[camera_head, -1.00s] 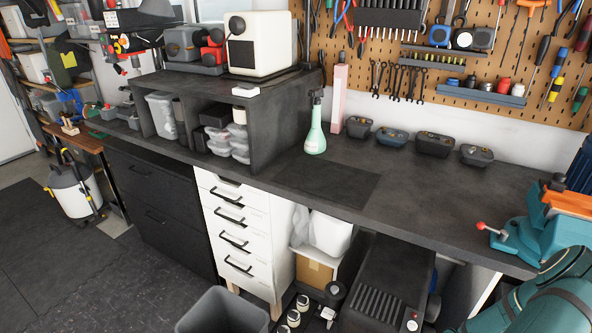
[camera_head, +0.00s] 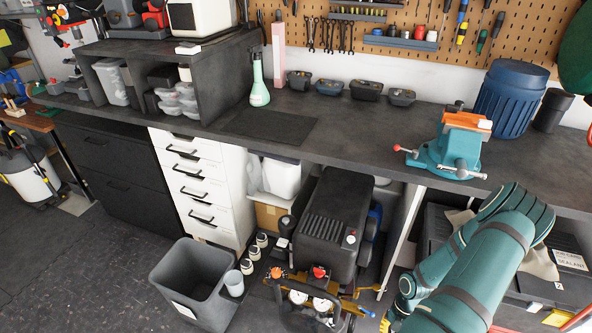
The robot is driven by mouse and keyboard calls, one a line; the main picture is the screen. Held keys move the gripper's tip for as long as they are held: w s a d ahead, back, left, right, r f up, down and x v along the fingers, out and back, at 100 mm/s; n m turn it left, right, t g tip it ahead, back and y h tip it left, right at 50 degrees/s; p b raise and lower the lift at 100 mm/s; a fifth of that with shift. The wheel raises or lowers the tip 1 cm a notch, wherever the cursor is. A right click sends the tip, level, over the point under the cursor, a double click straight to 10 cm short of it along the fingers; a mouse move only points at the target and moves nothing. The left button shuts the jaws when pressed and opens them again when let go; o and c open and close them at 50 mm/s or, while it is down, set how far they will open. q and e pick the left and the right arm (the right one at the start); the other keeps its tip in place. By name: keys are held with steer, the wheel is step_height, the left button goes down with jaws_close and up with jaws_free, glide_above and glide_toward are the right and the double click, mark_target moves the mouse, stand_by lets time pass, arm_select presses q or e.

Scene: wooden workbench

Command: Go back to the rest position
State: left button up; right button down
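A teal arm with dark bands, which I take to be my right arm (camera_head: 470,265), stands at the lower right. It bends at a rounded joint near the bench's front edge and runs down to the left. Its gripper does not show. No part of my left arm or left gripper is in view.
The dark workbench (camera_head: 380,125) carries a green spray bottle (camera_head: 260,85), several small bins, a teal vise (camera_head: 450,148) and a blue barrel (camera_head: 510,95). A grey bin (camera_head: 195,275) stands on the floor beside a black compressor (camera_head: 335,220). The bench's middle is clear.

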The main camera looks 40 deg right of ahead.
steer(key=w+a+r+m+t+y, duration=0.1)
steer(key=w+a+r+m+y, duration=0.15)
steer(key=w+a+m, duration=1.2)
steer(key=a+r+m+h, duration=0.1)
steer(key=a+r+m, duration=0.1)
steer(key=a+m, duration=0.3)
steer(key=w+a+r+m+h, duration=0.1)
steer(key=a+m, duration=0.3)
steer(key=a, duration=1)
steer(key=shift+w+r+m, duration=0.3)
steer(key=shift+r+m, duration=0.05)
steer(key=shift+r, duration=0.55)
steer(key=c, duration=1.3)
jaws_free()
steer(key=shift+t, duration=0.8)
steer(key=w+a+r, duration=0.2)
steer(key=w+r, duration=0.1)
steer(key=w+a+r, duration=0.1)
steer(key=r, duration=0.1)
steer(key=shift+w, duration=0.3)
steer(key=shift+c, duration=0.2)
steer(key=shift+o, duration=1.4)
steer(key=shift+w+r+n, duration=0.15)
steer(key=shift+r+n, duration=0.1)
steer(key=shift+n, duration=0.15)
arm_select(q)
steer(key=shift+w+f, duration=0.1)
steer(key=shift+w, duration=0.25)
arm_select(e)
steer(key=shift+f, duration=0.1)
